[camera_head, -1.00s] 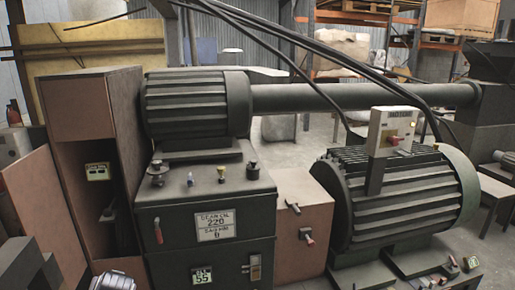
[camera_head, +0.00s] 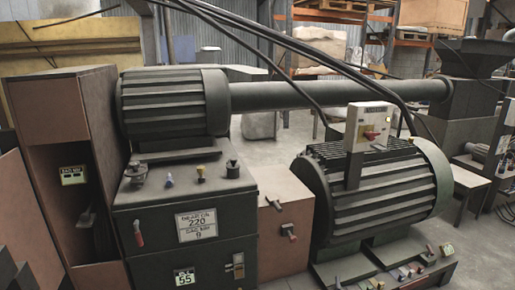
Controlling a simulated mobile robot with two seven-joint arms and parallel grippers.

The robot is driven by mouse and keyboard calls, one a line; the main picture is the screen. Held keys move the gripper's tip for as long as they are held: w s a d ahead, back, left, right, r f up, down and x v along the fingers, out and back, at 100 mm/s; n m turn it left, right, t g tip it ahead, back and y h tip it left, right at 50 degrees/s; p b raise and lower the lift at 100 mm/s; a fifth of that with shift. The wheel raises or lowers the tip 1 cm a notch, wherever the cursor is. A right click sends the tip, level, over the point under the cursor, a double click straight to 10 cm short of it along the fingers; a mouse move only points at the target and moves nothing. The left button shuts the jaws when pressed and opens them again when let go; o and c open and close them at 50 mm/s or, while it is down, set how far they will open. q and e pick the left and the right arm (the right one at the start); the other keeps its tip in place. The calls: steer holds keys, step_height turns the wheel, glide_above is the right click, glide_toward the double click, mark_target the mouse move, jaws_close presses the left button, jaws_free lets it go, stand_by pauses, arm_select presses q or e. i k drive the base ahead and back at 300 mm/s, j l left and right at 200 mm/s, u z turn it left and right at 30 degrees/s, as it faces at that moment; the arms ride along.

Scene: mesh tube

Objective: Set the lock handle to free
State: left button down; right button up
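No part is clearly labelled as the lock handle, so I cannot tell which one it is. A small red-tipped handle (camera_head: 138,233) hangs on the front of the dark cabinet (camera_head: 150,262). A dark lever with a light tip (camera_head: 288,230) sits on the brown box (camera_head: 268,252) to its right. A brass-coloured latch (camera_head: 238,266) is low on the cabinet front. A red knob (camera_head: 370,135) is on the pale control box (camera_head: 368,122) over the right motor. The settings of these parts are too small to read. Neither gripper is in view.
A ribbed motor (camera_head: 173,103) tops the cabinet, with a long pipe (camera_head: 340,94) running right. A large ribbed motor (camera_head: 375,195) stands at right, small levers (camera_head: 405,271) at its base. A brown open cabinet (camera_head: 75,150) is at left. Free floor shows behind the machines.

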mark_target(139, 240)
steer(key=k+j, duration=0.1)
steer(key=j, duration=1.05)
steer(key=k+j, duration=0.1)
steer(key=j, duration=1.1)
steer(key=k+j+u, duration=0.1)
steer(key=j, duration=1.05)
